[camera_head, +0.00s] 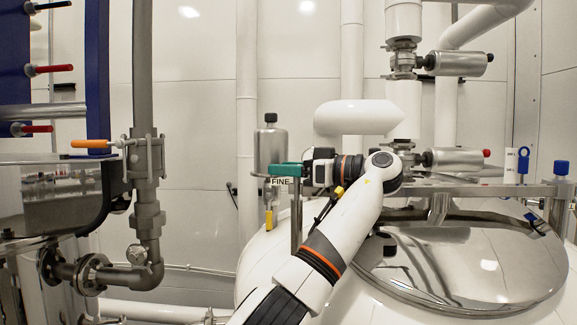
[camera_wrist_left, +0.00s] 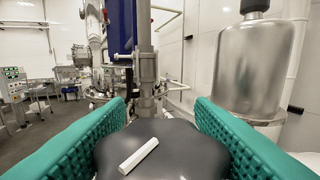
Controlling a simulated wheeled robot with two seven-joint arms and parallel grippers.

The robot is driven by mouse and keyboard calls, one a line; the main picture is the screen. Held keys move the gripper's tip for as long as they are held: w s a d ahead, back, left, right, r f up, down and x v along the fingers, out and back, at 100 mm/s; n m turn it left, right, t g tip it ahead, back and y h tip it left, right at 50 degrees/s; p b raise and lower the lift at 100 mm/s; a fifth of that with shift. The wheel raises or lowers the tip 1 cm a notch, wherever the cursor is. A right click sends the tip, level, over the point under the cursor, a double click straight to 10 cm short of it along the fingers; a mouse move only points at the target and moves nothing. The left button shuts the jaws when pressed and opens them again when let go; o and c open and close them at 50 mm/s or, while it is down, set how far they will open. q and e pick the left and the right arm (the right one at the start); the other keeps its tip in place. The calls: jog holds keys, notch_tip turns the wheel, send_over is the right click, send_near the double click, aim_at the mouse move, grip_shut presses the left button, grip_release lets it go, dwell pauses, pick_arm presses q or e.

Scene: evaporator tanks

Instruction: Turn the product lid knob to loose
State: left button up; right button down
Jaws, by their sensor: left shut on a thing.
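A black lobed knob (camera_wrist_left: 190,150) with a white pointer bar (camera_wrist_left: 138,155) fills the lower middle of the left wrist view. The bar slants up to the right. My left gripper (camera_wrist_left: 158,108) has its teal fingers on both sides of the knob, shut on it. The knob is hidden there by the gripper. A shiny domed lid (camera_head: 465,260) lies on the tank at right. My right gripper is not in view.
A steel cylinder (camera_head: 270,145) stands just behind the left gripper. A steel rail (camera_head: 470,190) crosses above the domed lid, with a blue-topped post (camera_head: 561,168) at far right.

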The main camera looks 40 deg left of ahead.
pick_arm(q)
jog(key=o, duration=1)
jog(key=shift+c, duration=0.2)
notch_tip(320, 180, up, 8)
jog(key=shift+d+r, duration=0.1)
jog(key=shift+r, duration=0.05)
jog(key=shift+r+p, duration=0.35)
jog(key=shift+r, duration=0.35)
jog(key=shift+r, duration=0.15)
